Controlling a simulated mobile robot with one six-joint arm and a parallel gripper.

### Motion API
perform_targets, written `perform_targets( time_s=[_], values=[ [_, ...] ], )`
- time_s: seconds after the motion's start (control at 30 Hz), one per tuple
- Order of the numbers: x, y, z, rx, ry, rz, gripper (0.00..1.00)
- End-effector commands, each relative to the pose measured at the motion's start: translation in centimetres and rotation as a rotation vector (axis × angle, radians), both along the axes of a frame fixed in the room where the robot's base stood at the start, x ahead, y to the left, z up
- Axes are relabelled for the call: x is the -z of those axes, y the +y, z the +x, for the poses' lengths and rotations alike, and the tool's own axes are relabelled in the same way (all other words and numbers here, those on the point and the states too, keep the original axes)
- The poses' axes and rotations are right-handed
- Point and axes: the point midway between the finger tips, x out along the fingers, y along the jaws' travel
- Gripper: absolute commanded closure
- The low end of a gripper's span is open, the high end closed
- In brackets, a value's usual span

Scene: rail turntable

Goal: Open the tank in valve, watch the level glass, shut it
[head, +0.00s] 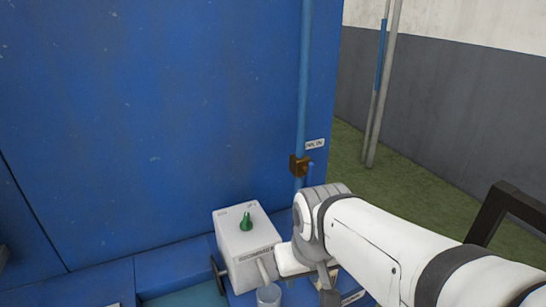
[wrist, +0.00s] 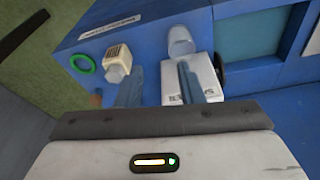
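A brass valve (head: 298,165) sits on the vertical blue pipe (head: 303,70) against the blue wall, beside a small white label (head: 315,144) too small to read surely. The valve's handle position is unclear. I cannot surely make out the level glass; a thin pole with a blue upper part and grey lower part (head: 380,60) stands at the right. My gripper (wrist: 152,70) points down over the blue ledge, below the valve in the head view and apart from it. Its bluish fingers stand apart in the wrist view, with nothing seen held between them.
A white box (head: 240,245) with a green knob (head: 246,221) stands left of my gripper. A clear cup (head: 268,294) stands before it. A cream fitting (wrist: 117,55) and a green ring (wrist: 82,63) show in the wrist view. Green floor (head: 410,190) is open at right.

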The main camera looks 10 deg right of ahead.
Motion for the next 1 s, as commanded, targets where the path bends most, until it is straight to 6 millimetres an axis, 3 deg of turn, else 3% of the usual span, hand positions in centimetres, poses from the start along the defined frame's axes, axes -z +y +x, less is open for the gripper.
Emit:
perform_targets(
  time_s=[0.17,0.53,0.7,0.83,1.0],
  values=[
    [0.4,-2.0,2.4,0.028,-0.069,-0.033,0.66],
    [0.6,-11.2,16.0,0.07,-0.576,-0.194,0.66],
    [0.3,-13.2,20.5,0.003,-0.819,-0.162,0.66],
    [0.0,-14.2,22.5,-0.053,-0.997,-0.103,0.66],
    [-0.6,-14.5,23.3,-0.118,-1.186,0.011,0.66]
  ],
)
